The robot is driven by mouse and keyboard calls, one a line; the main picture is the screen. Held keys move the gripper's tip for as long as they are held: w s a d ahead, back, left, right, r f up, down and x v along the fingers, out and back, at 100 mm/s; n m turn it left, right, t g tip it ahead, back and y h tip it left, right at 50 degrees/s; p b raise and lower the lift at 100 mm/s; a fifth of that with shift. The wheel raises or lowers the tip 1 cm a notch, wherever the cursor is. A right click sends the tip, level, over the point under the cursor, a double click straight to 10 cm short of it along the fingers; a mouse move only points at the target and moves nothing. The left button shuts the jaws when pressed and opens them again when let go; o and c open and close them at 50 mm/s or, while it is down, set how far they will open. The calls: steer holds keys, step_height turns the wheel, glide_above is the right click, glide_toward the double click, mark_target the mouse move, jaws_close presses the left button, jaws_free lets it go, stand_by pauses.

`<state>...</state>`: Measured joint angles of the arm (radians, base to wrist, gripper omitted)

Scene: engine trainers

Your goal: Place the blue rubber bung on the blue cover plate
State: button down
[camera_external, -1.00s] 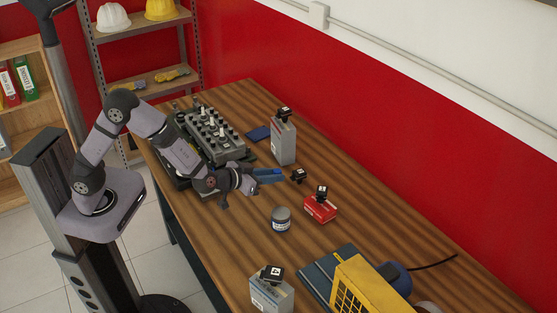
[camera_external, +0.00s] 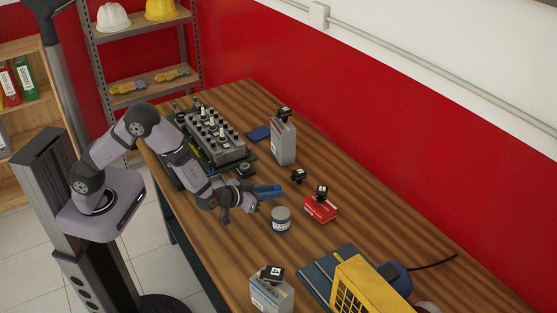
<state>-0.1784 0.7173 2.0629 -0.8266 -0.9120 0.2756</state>
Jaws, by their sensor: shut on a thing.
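The bung's outline is too small to tell from the fingers. A flat dark blue square, apparently the blue cover plate (camera_external: 258,133), lies at the back of the table, between the grey engine block and a grey carton. My gripper is well in front of the plate and apart from it.
The engine block (camera_external: 213,135) stands at the left edge. The grey carton (camera_external: 283,142) stands beside the plate. The jar (camera_external: 281,219), a red box (camera_external: 320,208) and small black parts (camera_external: 298,175) are near my gripper. A yellow machine (camera_external: 368,288) is at the front right.

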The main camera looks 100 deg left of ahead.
mark_target(273, 204)
steer(key=shift+f, duration=1.4)
steer(key=shift+f, duration=0.15)
steer(key=c, duration=1.6)
jaws_free()
steer(key=shift+o, duration=0.2)
steer(key=shift+d+r, duration=0.15)
steer(key=shift+r, duration=0.05)
steer(key=b+v, duration=0.1)
steer(key=v, duration=1)
steer(key=shift+o, duration=0.5)
steer(key=shift+s+d+r, duration=0.2)
steer(key=shift+s+d, duration=0.05)
steer(key=shift+s, duration=0.05)
